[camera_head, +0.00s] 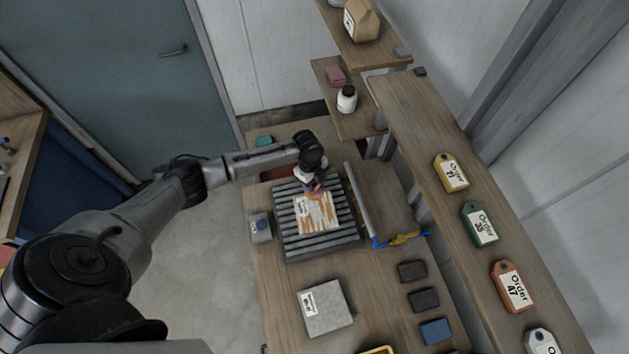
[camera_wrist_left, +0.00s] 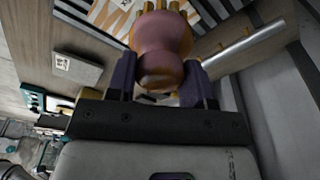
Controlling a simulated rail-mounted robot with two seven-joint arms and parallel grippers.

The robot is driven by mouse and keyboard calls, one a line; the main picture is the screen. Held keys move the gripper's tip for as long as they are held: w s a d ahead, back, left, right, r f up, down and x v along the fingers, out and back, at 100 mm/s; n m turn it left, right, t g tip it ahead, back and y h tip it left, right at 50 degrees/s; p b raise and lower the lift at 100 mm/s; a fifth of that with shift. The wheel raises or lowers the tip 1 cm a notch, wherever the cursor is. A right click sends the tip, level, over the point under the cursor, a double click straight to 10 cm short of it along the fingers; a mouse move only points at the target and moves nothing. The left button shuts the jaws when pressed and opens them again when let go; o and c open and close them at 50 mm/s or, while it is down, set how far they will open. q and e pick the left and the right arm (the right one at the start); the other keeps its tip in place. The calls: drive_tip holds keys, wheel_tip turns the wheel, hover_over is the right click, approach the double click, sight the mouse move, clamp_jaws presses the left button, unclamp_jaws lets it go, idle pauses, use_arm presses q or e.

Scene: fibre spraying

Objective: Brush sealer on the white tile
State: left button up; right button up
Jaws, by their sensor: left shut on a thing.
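The white tile (camera_head: 305,226) lies on a dark slatted rack (camera_head: 340,243) on the workbench in the head view. It bears several orange-brown streaks and a printed label on its left side. My left gripper (camera_head: 314,187) is over the tile's far edge. In the left wrist view its purple fingers (camera_wrist_left: 160,82) are shut on a rounded pinkish-orange handle (camera_wrist_left: 160,45), which looks like the brush. The brush's bristles are hidden, so contact with the tile cannot be told. Part of the streaked tile (camera_wrist_left: 117,15) shows beyond the handle. My right gripper is not in view.
A grey labelled block (camera_head: 325,308) lies on the near bench; dark and blue blocks (camera_head: 436,331) are at its right. A small grey-blue box (camera_head: 260,228) stands left of the rack. A shelf with order tags (camera_head: 480,224) runs along the right.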

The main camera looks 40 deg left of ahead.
use_arm(q)
wheel_tip(320, 180, up, 2)
drive_tip(key=shift+r+p, duration=0.1)
drive_tip(key=shift+p, duration=0.6)
